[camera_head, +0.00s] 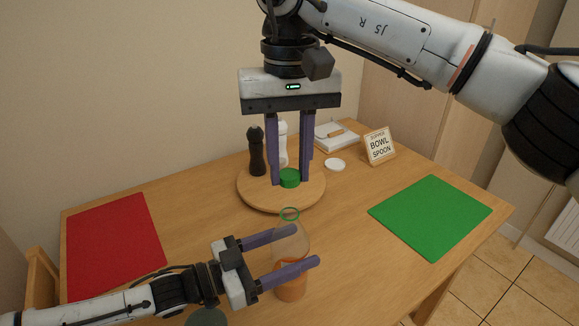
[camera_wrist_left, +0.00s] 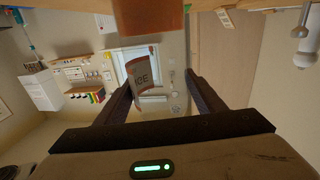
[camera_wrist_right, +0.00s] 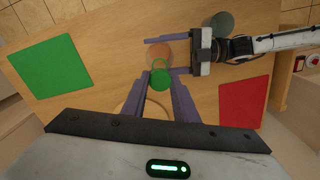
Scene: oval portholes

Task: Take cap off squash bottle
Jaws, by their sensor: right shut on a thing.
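The squash bottle (camera_head: 291,290) is clear with orange liquid and a green ring at its mouth. It stands upright near the table's front, between my left gripper's (camera_head: 305,246) two spread fingers. I cannot tell whether they press on it. Its label, partly reading "ICE", shows in the left wrist view (camera_wrist_left: 142,75). The green cap (camera_head: 290,178) is off the bottle, apart from the ring. My right gripper (camera_head: 290,182) points down and is shut on the cap. The right wrist view shows the cap (camera_wrist_right: 159,80) between the right fingertips, with the bottle (camera_wrist_right: 158,50) beyond it.
A round wooden board (camera_head: 255,198) holds a black mill (camera_head: 256,150) and a white one (camera_head: 280,145). A red mat (camera_head: 115,245) lies left and a green mat (camera_head: 430,215) right. A sign (camera_head: 379,146) and white lid (camera_head: 335,165) are behind. A grey-green round thing (camera_head: 205,318) is at the front.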

